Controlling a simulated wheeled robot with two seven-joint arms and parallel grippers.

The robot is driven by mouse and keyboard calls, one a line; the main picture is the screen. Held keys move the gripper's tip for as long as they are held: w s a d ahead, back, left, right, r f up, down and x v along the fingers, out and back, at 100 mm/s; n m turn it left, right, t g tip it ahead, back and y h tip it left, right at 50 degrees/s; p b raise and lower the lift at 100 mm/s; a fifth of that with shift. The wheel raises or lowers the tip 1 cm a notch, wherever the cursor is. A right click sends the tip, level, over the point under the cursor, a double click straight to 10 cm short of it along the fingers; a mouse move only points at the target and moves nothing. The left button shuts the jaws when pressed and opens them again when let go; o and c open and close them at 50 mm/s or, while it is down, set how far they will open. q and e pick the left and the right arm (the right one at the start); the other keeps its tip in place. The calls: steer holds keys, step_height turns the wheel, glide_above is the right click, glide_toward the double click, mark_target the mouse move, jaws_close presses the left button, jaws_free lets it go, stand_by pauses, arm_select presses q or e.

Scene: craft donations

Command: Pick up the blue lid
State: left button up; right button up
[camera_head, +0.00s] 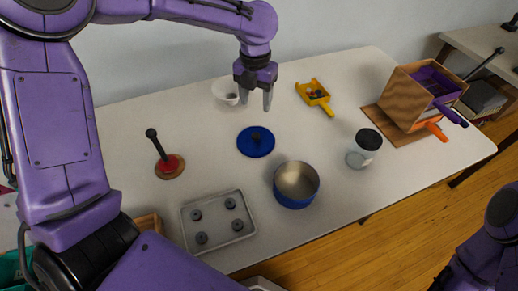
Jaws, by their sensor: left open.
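The blue lid (261,147) lies flat on the white table, a round disc with a dark knob on top. My left gripper (257,106) points down above the table, just behind the lid in the picture. Its fingers are apart, and nothing shows between them. A blue pot (294,201) with a bare metal inside stands open in front of the lid, to its right. My right arm shows at the lower right edge, but its gripper is out of the picture.
A white bowl (222,91) stands behind the lid. A red-based plunger-like thing (169,166) and a grey tray (187,221) are left. A yellow scoop (313,93), a jar (357,160) and a wooden box (402,98) are right. Bare table (330,140) lies between.

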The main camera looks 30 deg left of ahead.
mark_target(256, 135)
arm_select(q)
steer(key=f, duration=0.4)
steer(key=f+b, duration=0.1)
steer(key=f, duration=0.7)
steer(key=shift+s+f, duration=0.25)
steer(key=shift+s, duration=0.05)
jaws_close()
